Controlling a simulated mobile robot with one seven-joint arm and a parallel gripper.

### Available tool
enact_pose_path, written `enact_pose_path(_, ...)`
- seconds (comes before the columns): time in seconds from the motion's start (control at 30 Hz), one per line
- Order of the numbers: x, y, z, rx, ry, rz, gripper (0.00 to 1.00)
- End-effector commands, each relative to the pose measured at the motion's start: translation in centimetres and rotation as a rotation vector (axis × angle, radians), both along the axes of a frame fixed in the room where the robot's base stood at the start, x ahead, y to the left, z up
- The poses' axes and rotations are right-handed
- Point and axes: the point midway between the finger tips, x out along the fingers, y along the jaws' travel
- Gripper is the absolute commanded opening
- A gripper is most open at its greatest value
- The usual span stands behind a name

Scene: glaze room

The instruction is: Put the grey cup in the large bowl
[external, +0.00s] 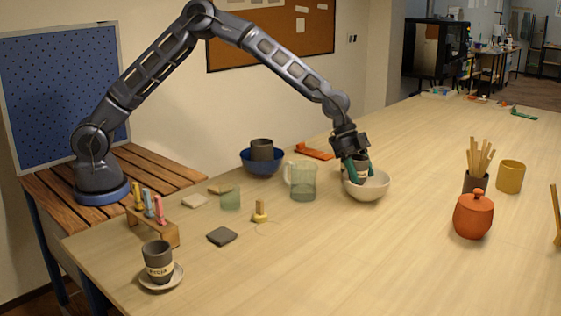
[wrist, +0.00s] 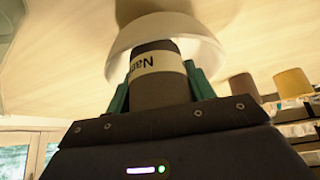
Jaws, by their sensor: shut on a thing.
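My gripper (external: 357,174) points down over the cream bowl (external: 368,190), its green fingers reaching inside the rim. It is shut on a dark grey cup with a pale lettered band; the cup (wrist: 158,85) shows between the fingers in the wrist view. The cream bowl (wrist: 205,50) curves around the cup's far end there. The cup's lower end is hidden, so I cannot tell whether it touches the bowl's floor. A blue bowl (external: 260,166) stands further left with another dark cup (external: 262,149) in it. A third grey banded cup (external: 158,258) stands on a saucer (external: 168,283) at front left.
A clear greenish jug (external: 303,182) stands just left of the cream bowl, with an orange object (external: 314,152) behind. An orange lidded jar (external: 473,216), a pot of sticks (external: 476,181) and a yellow cup (external: 510,176) stand right. The front middle table is clear.

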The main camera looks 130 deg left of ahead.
Motion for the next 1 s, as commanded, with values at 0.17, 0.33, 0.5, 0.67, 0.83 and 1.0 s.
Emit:
enact_pose_path(0.17, 0.0, 0.0, -0.1, 0.000, 0.000, 0.000, 0.27)
enact_pose_path(0.33, 0.0, 0.0, -0.5, 0.000, 0.000, 0.000, 0.27)
enact_pose_path(0.5, 0.0, 0.0, -0.9, 0.001, -0.001, 0.001, 0.27)
enact_pose_path(0.67, 0.0, 0.0, -1.1, 0.001, -0.001, 0.001, 0.27)
enact_pose_path(0.83, 0.0, 0.0, -1.1, 0.000, 0.000, 0.000, 0.75)
enact_pose_path(1.0, 0.0, 0.0, -1.2, 0.000, 0.000, 0.000, 0.75)
